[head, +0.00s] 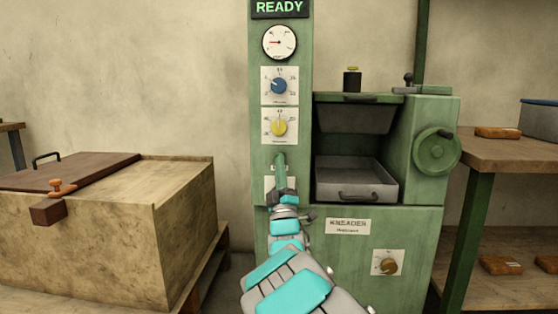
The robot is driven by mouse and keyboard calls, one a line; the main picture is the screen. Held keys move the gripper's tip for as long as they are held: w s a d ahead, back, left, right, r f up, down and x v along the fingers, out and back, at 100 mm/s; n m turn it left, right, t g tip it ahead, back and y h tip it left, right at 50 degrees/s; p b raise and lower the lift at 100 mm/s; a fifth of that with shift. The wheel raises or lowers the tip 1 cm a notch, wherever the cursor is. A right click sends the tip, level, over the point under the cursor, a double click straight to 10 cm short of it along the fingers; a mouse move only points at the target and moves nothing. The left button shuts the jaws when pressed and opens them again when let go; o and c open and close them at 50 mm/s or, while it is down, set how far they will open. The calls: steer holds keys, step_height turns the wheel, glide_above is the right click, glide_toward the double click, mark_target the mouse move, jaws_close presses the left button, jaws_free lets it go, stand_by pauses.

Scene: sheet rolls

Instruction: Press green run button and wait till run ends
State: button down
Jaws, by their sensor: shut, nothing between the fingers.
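The green machine (380,228) stands in the middle of the head view, with a display reading READY (279,8) at the top of its control column. My gripper (283,192) is shut and empty, in front of the lower part of that column. A pale plate (269,184) shows partly behind it, below the yellow knob. A narrow green upright piece (281,161) shows just above my gripper; I cannot tell what it belongs to. No green run button can be made out; my gripper and arm cover part of the panel. I cannot tell whether the gripper touches the panel.
Above are a dial gauge (279,42), a blue knob (279,86) and a yellow knob (279,127). Right of the column are an open tray (355,182) and a handwheel (436,151). A lidded wooden chest (85,245) stands left, a wooden shelf table (510,152) right.

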steer(key=shift+w, duration=0.35)
stand_by(0.4)
stand_by(0.3)
steer(key=shift+s+b, duration=0.5)
steer(key=shift+s, duration=0.4)
steer(key=shift+s+b, duration=1.15)
steer(key=shift+s, duration=1.35)
